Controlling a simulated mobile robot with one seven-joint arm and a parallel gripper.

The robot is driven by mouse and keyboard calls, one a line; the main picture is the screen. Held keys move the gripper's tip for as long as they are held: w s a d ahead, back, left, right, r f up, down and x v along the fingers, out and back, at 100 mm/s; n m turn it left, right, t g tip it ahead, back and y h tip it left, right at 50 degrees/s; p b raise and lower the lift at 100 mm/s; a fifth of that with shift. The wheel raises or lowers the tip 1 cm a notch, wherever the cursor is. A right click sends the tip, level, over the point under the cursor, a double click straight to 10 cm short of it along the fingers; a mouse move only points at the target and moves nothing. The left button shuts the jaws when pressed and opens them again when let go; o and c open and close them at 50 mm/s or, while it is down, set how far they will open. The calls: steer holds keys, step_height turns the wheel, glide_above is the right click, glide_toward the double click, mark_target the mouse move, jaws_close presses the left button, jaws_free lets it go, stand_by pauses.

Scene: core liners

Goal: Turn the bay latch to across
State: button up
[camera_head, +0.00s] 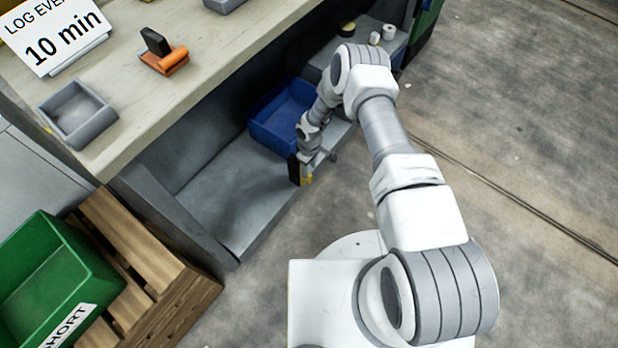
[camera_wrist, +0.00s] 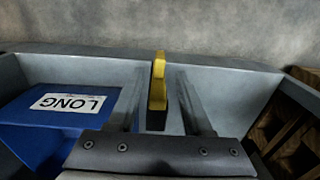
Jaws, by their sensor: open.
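The bay latch (camera_wrist: 158,85) shows in the wrist view as a narrow yellow handle on a dark post, upright in the picture, at the middle of the bay's edge. My gripper (camera_wrist: 161,72) is open, with one grey finger on each side of the handle. Whether either finger touches it I cannot tell. In the head view my gripper (camera_head: 313,171) reaches down to the bay's front edge, and a yellow bit of the latch (camera_head: 306,180) shows beside it. The rest of the latch is hidden there by my gripper.
The grey bay (camera_head: 232,207) lies under the bench (camera_head: 175,82). A blue bin (camera_head: 270,137), labelled LONG in the wrist view (camera_wrist: 35,136), stands in it. A green bin (camera_head: 50,275) sits on a wooden pallet (camera_head: 140,245). Floor right of my arm is clear.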

mark_target(309, 175)
step_height(309, 175, down, 6)
steer(key=shift+r+b, duration=0.1)
steer(key=shift+b, duration=0.75)
jaws_close()
stand_by(0.8)
